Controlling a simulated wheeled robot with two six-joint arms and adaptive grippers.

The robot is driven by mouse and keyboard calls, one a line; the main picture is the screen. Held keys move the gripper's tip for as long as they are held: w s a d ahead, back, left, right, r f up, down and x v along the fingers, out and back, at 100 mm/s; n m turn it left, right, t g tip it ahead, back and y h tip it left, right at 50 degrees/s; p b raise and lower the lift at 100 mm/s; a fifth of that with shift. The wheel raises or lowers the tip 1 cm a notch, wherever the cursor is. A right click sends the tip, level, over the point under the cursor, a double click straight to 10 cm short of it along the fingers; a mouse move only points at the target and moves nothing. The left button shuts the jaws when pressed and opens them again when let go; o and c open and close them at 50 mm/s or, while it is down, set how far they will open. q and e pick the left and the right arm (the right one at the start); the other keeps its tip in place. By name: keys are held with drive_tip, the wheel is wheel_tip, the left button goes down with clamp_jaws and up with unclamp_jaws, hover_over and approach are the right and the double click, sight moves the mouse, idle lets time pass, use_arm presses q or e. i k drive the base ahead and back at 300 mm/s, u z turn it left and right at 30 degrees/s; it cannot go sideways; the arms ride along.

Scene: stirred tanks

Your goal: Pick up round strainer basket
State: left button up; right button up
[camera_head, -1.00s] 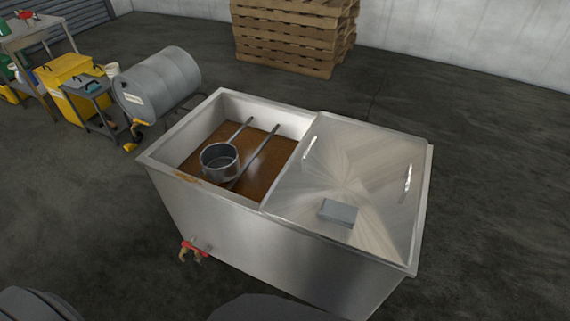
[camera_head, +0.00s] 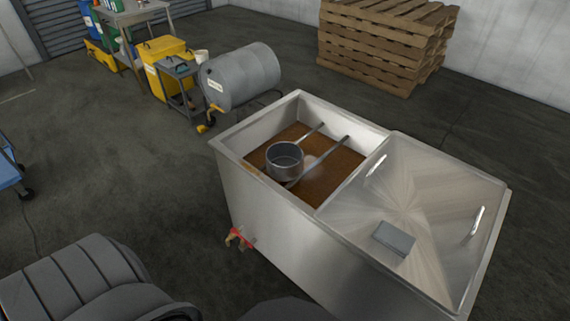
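A round grey metal strainer basket (camera_head: 285,160) with a long handle sits upright in the open left part of a steel tank (camera_head: 262,224). Brown liquid or a brown floor (camera_head: 333,176) shows around it. A second long bar or handle (camera_head: 325,157) lies beside the basket; I cannot tell what its lower end joins. A flat steel lid (camera_head: 420,200) with two handles covers the right part of the tank. Neither of my grippers is in view; only dark parts of my own body show at the bottom left.
A small grey block (camera_head: 393,239) lies on the lid. A red-handled valve (camera_head: 238,238) sticks out of the tank's front wall. A grey drum (camera_head: 241,75), a grey cart (camera_head: 184,87) and a yellow bin (camera_head: 163,62) stand behind left. Stacked pallets (camera_head: 385,45) stand at the back.

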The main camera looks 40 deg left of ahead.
sight(284, 159)
drive_tip(key=z, duration=0.05)
drive_tip(key=k, duration=0.5)
drive_tip(key=u, duration=1.4)
drive_tip(key=i, duration=1.05)
drive_tip(key=z, duration=1.65)
